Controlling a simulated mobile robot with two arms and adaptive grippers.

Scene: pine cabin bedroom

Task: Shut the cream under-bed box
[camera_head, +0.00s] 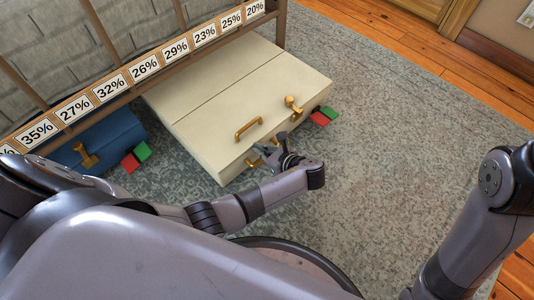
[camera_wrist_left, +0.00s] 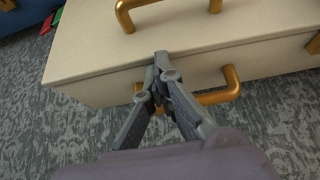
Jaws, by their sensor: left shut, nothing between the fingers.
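The cream under-bed box (camera_head: 225,95) sticks well out from under the bed onto the rug. A brass handle (camera_head: 248,128) is on its top, and a brass handle (camera_wrist_left: 215,97) is on its front face. My left gripper (camera_head: 268,152) is at the front of the box, its fingers shut and empty. In the left wrist view, the closed fingertips (camera_wrist_left: 161,60) overlap the front face near its top edge, above the front handle. I cannot tell whether they touch the box. The back of the box is hidden under the bed. My right gripper is out of view.
A blue box (camera_head: 100,140) with a brass fitting stands left of the cream box. Red and green blocks lie beside both boxes. The bed rail (camera_head: 145,68) with percentage labels crosses above them. The rug (camera_head: 390,110) is clear to the right.

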